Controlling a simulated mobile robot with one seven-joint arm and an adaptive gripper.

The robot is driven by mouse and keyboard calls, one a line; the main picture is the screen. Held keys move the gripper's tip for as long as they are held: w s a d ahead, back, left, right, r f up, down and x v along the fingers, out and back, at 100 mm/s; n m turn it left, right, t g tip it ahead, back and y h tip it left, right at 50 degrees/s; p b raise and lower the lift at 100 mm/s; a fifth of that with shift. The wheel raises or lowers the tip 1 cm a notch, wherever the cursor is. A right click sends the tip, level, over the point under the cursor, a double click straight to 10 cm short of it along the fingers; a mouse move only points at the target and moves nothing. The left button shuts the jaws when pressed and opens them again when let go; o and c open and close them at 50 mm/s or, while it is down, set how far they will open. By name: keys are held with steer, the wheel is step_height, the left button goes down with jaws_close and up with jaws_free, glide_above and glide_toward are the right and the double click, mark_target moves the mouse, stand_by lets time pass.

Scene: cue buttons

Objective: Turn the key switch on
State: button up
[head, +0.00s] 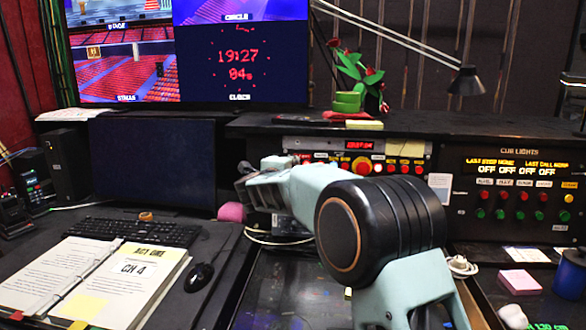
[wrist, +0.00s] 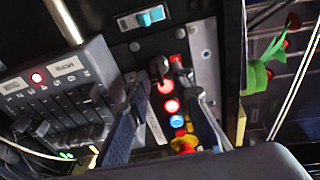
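A small black knob (wrist: 159,66), which looks like the key switch, sits on a dark panel in the wrist view, above a column of lit buttons. My gripper (wrist: 160,80) is in front of this panel, its two fingers apart, with the knob showing between or just beyond the fingertips. I cannot tell whether either finger touches it. In the head view my arm crosses the desk to the panel, and the fingertips and the key switch are hidden there.
A blue rocker switch (wrist: 151,16) is above. A slider box (wrist: 65,95) stands left. The cue lights panel (head: 515,190) is right, and a desk lamp (head: 467,82) hangs over it.

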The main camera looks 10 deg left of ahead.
steer(key=s+a+r, duration=0.1)
steer(key=s, duration=1)
steer(key=shift+s+r, duration=0.4)
steer(key=shift+w+a, duration=0.1)
